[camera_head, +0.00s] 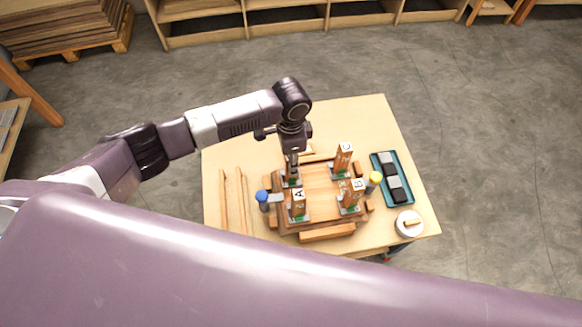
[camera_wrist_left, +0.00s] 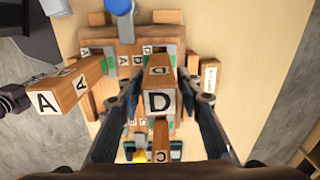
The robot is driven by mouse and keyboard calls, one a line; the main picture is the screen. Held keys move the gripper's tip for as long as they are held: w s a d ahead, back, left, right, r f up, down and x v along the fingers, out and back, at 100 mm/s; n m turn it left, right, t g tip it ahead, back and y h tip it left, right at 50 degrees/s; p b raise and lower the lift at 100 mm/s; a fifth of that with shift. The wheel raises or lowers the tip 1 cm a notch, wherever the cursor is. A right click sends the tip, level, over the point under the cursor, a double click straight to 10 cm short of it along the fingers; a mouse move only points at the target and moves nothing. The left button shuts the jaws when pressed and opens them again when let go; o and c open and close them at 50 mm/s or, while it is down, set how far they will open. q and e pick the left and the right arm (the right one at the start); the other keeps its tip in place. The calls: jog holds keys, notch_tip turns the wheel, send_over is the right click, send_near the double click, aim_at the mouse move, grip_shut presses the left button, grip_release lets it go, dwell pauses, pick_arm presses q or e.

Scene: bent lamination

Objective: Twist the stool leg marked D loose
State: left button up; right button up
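The stool (camera_head: 322,185) lies with its legs upward on the table. The leg marked D (camera_wrist_left: 159,103) stands between the fingers of my left gripper (camera_wrist_left: 160,78). The fingers are open, with narrow gaps showing on both sides of the leg. In the head view my left gripper (camera_head: 291,165) points down over the stool's back left corner and hides most of leg D. Leg A (camera_head: 298,198) stands at the front left, leg B (camera_head: 353,192) at the front right and leg C (camera_head: 343,157) at the back right. My right gripper is not in view.
A blue-knobbed clamp (camera_head: 263,197) and a yellow-knobbed one (camera_head: 374,180) flank the stool. A teal tray (camera_head: 404,195) with dark and grey blocks and a round white container (camera_head: 408,225) stand at right. Thin wooden strips (camera_head: 224,203) lie at left. The table's back left is clear.

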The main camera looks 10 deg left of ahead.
pick_arm(q)
grip_shut()
jog(key=n+p, duration=0.3)
jog(key=shift+n+p, duration=0.3)
jog(key=shift+p, duration=0.05)
dwell(0.4)
jog(key=n+p, duration=0.3)
jog(key=shift+n, duration=0.3)
dwell(0.4)
